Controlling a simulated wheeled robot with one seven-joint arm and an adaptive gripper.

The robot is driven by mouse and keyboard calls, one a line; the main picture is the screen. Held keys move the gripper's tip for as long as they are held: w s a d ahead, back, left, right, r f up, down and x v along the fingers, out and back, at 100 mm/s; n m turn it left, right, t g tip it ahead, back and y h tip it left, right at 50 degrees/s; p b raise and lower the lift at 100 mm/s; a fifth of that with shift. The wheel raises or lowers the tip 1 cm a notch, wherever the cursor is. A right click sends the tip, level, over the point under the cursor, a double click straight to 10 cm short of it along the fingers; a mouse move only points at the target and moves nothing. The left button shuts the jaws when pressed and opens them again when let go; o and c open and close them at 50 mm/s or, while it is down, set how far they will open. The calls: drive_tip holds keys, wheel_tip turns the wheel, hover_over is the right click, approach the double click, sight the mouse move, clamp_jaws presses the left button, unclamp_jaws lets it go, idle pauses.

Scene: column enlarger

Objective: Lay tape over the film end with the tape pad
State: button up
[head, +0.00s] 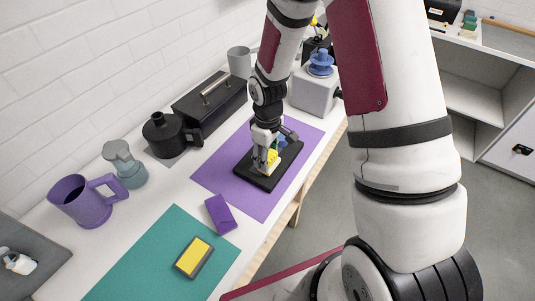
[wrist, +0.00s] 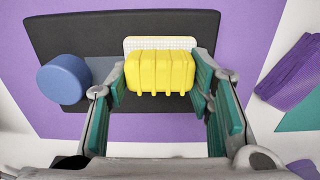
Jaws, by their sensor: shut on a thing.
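The tape pad is a yellow ribbed block (wrist: 160,70) over a white gridded plate (wrist: 160,42). My gripper (wrist: 158,88) is shut on the yellow block, with one finger pad on each side. In the head view my gripper (head: 266,154) is over the black board (head: 256,178), and the yellow block (head: 272,158) shows at its fingers. In the wrist view a grey-blue strip (wrist: 101,68), perhaps the film end, lies on the board just left of the pad. The pad hides what is beneath it; I cannot tell whether it touches the board.
A blue round knob (wrist: 62,79) stands on the board, left of the pad. The board lies on a purple mat (head: 225,179). A purple block (head: 220,214) and a yellow-topped pad (head: 194,257) are nearer. Jugs and a black tank (head: 171,134) line the wall.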

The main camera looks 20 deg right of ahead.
drive_tip(key=shift+f, duration=0.5)
idle(0.6)
drive_tip(key=shift+w+a, duration=0.1)
drive_tip(key=shift+w+a+b, duration=0.55)
drive_tip(key=shift+w+a, duration=0.2)
drive_tip(key=shift+w, duration=0.25)
drive_tip(key=shift+w+a+b, duration=0.55)
drive_tip(key=shift+w+a, duration=0.15)
drive_tip(key=shift+w, duration=0.25)
drive_tip(key=shift+s+d+p, duration=0.65)
drive_tip(key=shift+s+d, duration=0.15)
drive_tip(key=shift+s, duration=0.3)
drive_tip(key=shift+s+d+p, duration=0.6)
drive_tip(key=shift+s+d, duration=0.2)
drive_tip(key=shift+s, duration=0.25)
drive_tip(key=shift+w, duration=0.1)
